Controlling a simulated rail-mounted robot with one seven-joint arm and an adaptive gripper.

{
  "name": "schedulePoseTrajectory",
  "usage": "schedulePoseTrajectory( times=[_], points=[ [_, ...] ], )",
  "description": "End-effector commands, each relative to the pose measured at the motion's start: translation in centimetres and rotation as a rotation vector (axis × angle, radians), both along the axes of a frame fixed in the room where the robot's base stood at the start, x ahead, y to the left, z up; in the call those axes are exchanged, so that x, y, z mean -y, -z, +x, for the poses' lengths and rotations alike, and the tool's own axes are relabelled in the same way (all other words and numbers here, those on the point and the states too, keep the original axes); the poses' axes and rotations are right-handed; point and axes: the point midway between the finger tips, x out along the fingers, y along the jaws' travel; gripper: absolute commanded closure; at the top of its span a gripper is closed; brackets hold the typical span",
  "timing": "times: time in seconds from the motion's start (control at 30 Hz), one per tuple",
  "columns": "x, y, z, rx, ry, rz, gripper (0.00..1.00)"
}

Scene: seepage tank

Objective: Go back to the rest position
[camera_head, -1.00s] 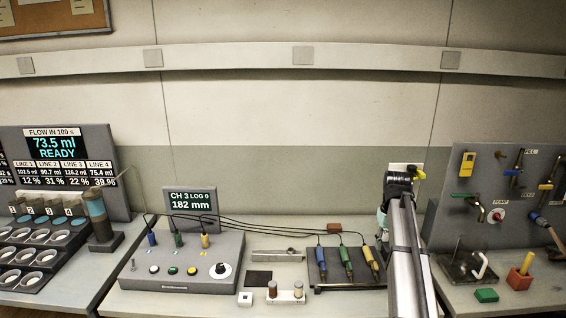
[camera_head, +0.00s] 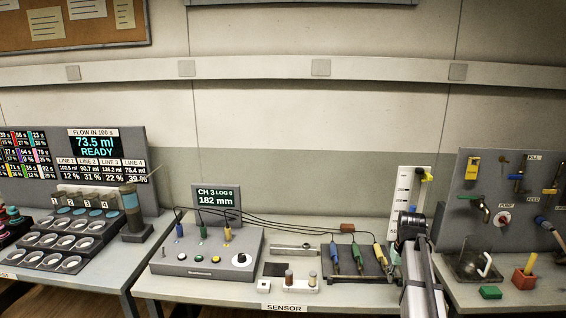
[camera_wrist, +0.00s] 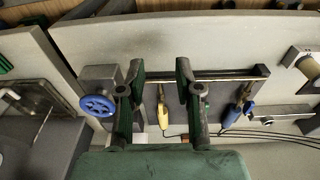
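My gripper (camera_wrist: 160,72) is open in the wrist view, its two dark green fingers apart with nothing held between them. A yellow probe (camera_wrist: 162,115) lies beyond the gap between the fingers, and a blue probe (camera_wrist: 240,108) is to the right of the right finger. My arm stands at the right of the bench in the head view, in front of the lower part of a white scale board (camera_head: 404,190). The fingers cannot be made out in the head view.
The probe rack (camera_head: 372,279) with several coloured probes stands left of my arm. Black cables run from it to the control box (camera_head: 205,268). A valve panel (camera_head: 475,235) is to the right. A blue handwheel (camera_wrist: 97,105) is left of the fingers in the wrist view.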

Motion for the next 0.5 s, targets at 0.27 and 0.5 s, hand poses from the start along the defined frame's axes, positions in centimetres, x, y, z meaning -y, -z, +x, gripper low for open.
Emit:
schedulePoseTrajectory(
  times=[0.27, 0.5],
  points=[
    [-3.3, 9.7, -4.0, -0.044, 0.028, 0.017, 0.66],
    [-7.4, 20.2, -10.3, -0.122, 0.043, 0.037, 0.66]
  ],
)
